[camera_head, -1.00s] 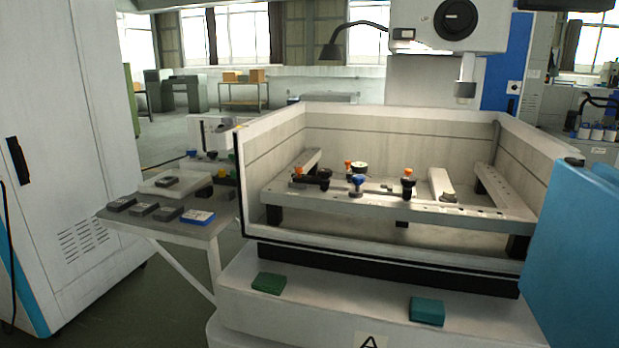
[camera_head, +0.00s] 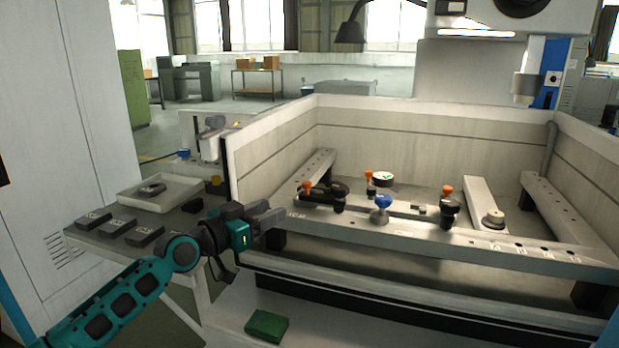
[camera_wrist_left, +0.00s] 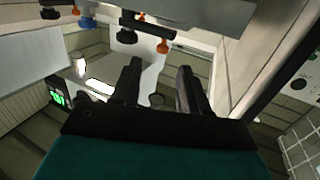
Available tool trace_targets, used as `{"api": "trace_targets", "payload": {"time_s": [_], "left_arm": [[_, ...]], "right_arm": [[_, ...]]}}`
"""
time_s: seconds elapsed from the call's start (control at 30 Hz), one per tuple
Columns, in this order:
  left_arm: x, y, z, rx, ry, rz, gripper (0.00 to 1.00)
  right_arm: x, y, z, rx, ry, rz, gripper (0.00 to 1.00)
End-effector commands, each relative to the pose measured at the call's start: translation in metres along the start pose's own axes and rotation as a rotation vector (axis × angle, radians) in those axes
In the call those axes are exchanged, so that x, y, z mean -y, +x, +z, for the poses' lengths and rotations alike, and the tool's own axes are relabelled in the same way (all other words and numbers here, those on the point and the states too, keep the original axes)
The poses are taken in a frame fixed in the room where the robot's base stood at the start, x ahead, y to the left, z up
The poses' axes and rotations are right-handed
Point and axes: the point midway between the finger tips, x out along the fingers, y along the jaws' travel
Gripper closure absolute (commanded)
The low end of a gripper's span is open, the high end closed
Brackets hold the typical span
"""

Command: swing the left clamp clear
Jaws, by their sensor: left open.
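The left clamp (camera_head: 325,190) is a dark piece with an orange knob at its left end, at the left part of the tank's front rail (camera_head: 350,222). Its orange knob also seems to show at the top of the left wrist view (camera_wrist_left: 163,47). My left gripper (camera_head: 267,212) is at the tank's front left corner, left of the clamp and apart from it. Its two dark fingers stand apart in the left wrist view (camera_wrist_left: 160,68) with nothing between them. My right gripper is out of view.
A blue knob (camera_head: 381,201) and another orange-topped clamp (camera_head: 449,205) stand right of the left clamp. The tank's left wall (camera_head: 270,150) rises behind my gripper. A side table holds a white tray (camera_head: 180,195) and dark blocks. A green block (camera_head: 266,326) lies below.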

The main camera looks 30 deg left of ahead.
Motion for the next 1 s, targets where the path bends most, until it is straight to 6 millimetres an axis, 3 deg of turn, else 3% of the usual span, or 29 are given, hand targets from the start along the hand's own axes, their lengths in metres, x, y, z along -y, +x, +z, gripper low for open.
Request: {"api": "trace_targets", "payload": {"time_s": [0.1,0.37,1.0], "left_arm": [[0.006,0.002,-0.017,-0.027,-0.003,0.002,0.56],[0.007,0.021,-0.021,-0.032,-0.009,0.001,0.56],[0.006,0.112,-0.021,-0.03,-0.008,0.002,0.56]], "right_arm": [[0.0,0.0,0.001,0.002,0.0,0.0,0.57],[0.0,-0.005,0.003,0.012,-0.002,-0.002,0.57],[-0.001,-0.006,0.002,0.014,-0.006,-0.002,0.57]]}}
